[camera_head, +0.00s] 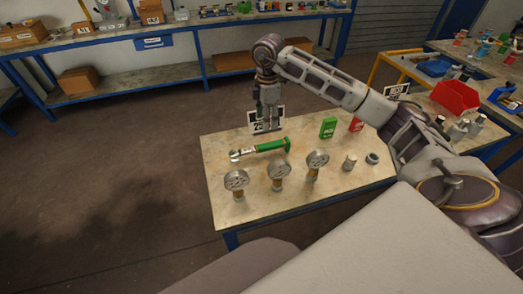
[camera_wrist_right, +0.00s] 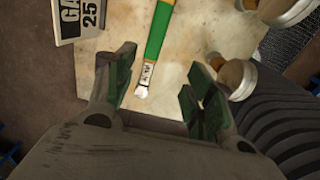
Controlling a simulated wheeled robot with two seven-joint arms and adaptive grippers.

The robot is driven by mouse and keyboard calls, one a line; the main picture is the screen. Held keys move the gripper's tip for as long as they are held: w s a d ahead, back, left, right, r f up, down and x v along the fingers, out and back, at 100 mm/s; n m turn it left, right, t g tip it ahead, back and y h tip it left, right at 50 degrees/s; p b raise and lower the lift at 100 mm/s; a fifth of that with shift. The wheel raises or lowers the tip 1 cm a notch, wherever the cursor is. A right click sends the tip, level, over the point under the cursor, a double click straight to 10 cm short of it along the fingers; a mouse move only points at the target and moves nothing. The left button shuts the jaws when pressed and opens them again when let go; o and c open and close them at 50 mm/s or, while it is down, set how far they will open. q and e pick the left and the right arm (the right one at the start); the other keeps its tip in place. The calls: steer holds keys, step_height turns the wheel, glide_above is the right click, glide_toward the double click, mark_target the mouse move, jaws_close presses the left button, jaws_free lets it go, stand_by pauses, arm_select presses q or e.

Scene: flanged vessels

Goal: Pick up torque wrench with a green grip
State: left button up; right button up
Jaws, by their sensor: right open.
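The torque wrench with the green grip (camera_head: 272,146) lies flat on the table, its green end to the right and its silver end to the left in the head view. My right gripper (camera_head: 267,124) points down over the table, just behind the wrench in that view. In the right wrist view the wrench (camera_wrist_right: 158,37) runs down from the top edge, and its silver tip shows between the fingers. There my right gripper (camera_wrist_right: 160,65) is open and empty, with the wrench below and apart from it. My left gripper is not in view.
A "25" sign (camera_head: 280,115) stands at the back edge near the gripper. A green box (camera_head: 328,128) and a red box (camera_head: 356,125) are to the right. A blue-framed shelf (camera_head: 180,73) is behind.

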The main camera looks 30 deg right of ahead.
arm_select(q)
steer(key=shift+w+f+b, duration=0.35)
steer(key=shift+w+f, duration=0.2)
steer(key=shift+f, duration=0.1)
arm_select(e)
steer(key=shift+w+f, duration=0.4)
steer(key=shift+f, duration=0.2)
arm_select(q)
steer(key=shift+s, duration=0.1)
arm_select(e)
glide_above(265, 146)
step_height(265, 146, down, 8)
steer(key=shift+r+p, duration=0.25)
steer(key=shift+p, duration=0.05)
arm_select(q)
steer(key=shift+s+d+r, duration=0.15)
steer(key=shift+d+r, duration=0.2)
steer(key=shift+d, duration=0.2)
arm_select(e)
steer(key=shift+f, duration=0.5)
steer(key=shift+f, duration=0.1)
